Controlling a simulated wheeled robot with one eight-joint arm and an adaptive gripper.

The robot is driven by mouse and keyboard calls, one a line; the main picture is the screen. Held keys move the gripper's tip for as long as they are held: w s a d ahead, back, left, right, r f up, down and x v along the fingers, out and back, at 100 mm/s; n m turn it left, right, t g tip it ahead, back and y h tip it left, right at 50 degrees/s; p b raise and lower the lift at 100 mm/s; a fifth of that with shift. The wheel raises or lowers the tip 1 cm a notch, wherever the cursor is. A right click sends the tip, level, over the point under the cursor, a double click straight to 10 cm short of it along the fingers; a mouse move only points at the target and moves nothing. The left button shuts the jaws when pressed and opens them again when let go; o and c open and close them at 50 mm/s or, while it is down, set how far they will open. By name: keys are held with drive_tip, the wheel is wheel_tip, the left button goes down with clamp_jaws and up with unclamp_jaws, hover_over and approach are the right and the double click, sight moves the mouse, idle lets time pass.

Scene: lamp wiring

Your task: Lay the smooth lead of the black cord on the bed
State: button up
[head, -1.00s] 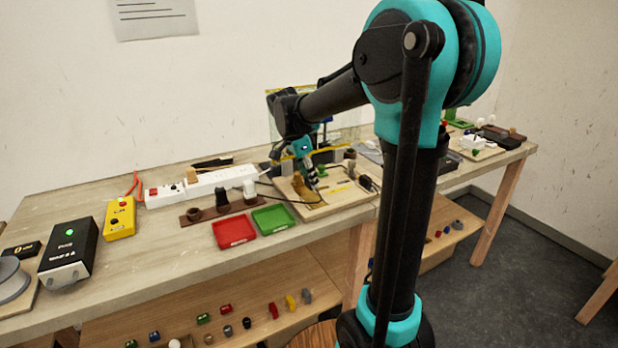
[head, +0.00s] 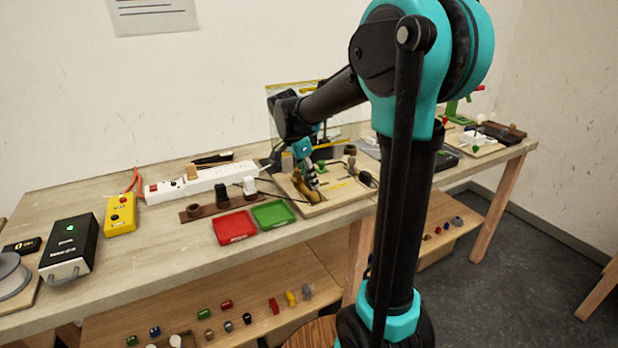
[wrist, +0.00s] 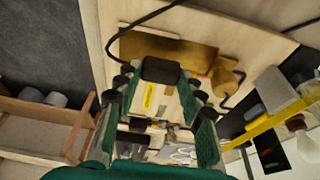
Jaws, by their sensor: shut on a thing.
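My gripper (head: 314,184) is low over a pale wooden board (head: 345,196) on the bench. In the wrist view its fingers (wrist: 160,85) are closed in around a dark piece, which I take to be an end of the black cord. A flat brass-brown plate (wrist: 195,52), which looks like the bed, lies just beyond the fingertips. The smooth lead itself cannot be made out, and contact with the plate is unclear.
A brass-coloured post (wrist: 226,78) stands right of the plate. Green (head: 273,215) and red (head: 234,227) trays lie left of the board. A white power strip (head: 210,180) lies behind them. Grey blocks and a yellow bar stand close behind the gripper.

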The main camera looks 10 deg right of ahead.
drive_tip(key=shift+f, duration=0.15)
drive_tip(key=shift+f, duration=0.45)
drive_tip(key=shift+f, duration=0.55)
idle(0.9)
drive_tip(key=o, duration=1.1)
drive_tip(key=shift+o, duration=0.2)
drive_tip(key=shift+r, duration=0.1)
